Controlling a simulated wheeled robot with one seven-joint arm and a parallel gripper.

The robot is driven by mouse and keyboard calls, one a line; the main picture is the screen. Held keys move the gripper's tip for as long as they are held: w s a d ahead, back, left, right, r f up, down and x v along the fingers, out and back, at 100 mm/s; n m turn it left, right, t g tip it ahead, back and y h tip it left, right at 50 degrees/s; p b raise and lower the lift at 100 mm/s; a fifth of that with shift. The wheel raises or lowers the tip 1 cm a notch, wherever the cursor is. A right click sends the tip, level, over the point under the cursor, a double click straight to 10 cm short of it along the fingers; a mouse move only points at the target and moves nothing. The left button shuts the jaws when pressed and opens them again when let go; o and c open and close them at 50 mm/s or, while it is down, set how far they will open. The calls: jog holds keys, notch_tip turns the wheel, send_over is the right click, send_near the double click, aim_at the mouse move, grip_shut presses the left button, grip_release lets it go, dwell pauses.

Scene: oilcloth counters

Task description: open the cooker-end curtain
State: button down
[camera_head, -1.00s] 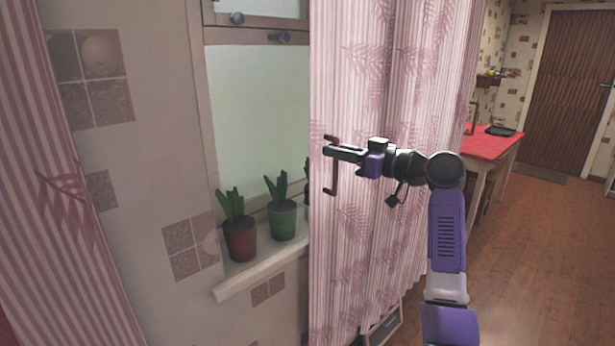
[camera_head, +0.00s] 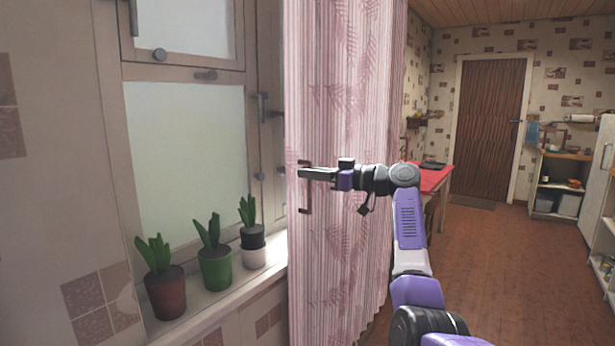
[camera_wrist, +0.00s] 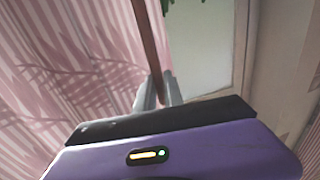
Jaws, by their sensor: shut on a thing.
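The pink striped curtain (camera_head: 350,110) with a leaf pattern hangs in folds at the right side of the window. It also fills the left of the wrist view (camera_wrist: 70,80). A dark brown upright handle (camera_head: 305,202) is at the curtain's left edge. It shows as a bar in the wrist view (camera_wrist: 146,40). My gripper (camera_head: 304,173) is shut on the handle, with one finger seen on each side of the bar in the wrist view. The window (camera_head: 188,150) is bare to the left of the curtain.
Potted plants, one in a red-brown pot (camera_head: 167,293), one in a green pot (camera_head: 216,268) and one in a dark and white pot (camera_head: 253,250), stand on the sill (camera_head: 190,325). A red-topped table (camera_head: 432,180) is behind the curtain. The wooden floor (camera_head: 490,270) at right is clear.

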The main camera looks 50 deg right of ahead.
jog(key=c, duration=1.7)
grip_release()
jog(key=shift+s, duration=0.1)
jog(key=s, duration=0.2)
jog(key=s+d, duration=0.1)
jog(key=s, duration=0.4)
jog(key=shift+s+d+b, duration=0.25)
jog(key=shift+b, duration=0.05)
